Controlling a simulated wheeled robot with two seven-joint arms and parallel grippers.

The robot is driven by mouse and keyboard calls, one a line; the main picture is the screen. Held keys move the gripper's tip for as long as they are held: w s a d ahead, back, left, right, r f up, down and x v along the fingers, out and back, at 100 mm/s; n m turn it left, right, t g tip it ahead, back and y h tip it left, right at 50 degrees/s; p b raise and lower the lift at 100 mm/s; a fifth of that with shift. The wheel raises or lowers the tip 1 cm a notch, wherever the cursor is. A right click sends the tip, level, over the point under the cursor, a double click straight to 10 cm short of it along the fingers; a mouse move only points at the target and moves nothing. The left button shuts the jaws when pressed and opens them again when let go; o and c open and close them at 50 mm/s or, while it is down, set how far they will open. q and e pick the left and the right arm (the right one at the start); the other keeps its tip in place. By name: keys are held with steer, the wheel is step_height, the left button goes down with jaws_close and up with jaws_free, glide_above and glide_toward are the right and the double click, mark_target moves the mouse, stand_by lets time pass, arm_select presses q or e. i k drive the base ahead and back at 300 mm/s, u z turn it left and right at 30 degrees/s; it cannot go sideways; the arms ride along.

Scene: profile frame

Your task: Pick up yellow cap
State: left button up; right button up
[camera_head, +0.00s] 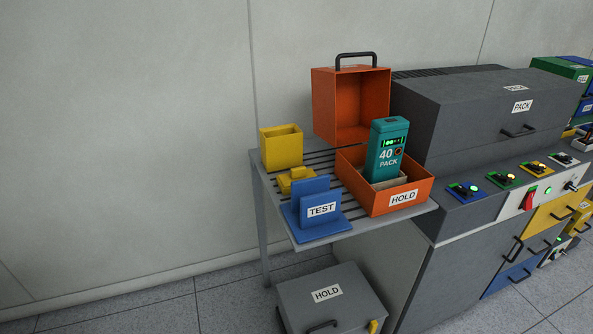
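A small yellow block-like piece (297,181) with a raised top lies on the slatted shelf (263,184), and may be the yellow cap. It sits just behind the blue stand (320,228) marked TEST, which partly hides it. Behind it stands a larger yellow open-topped box (282,150). I cannot tell for sure which yellow thing is the cap. Neither of my grippers is in view.
An orange tray (402,197) marked HOLD holds a teal 40 PACK device (388,150). An open orange box (350,106) with a black handle stands behind. A grey machine (470,110) borders the shelf's right. A grey HOLD box (330,297) sits below. The left floor is clear.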

mark_target(284, 180)
steer(key=u, duration=2.15)
steer(key=i, duration=0.7)
steer(key=z, duration=2.15)
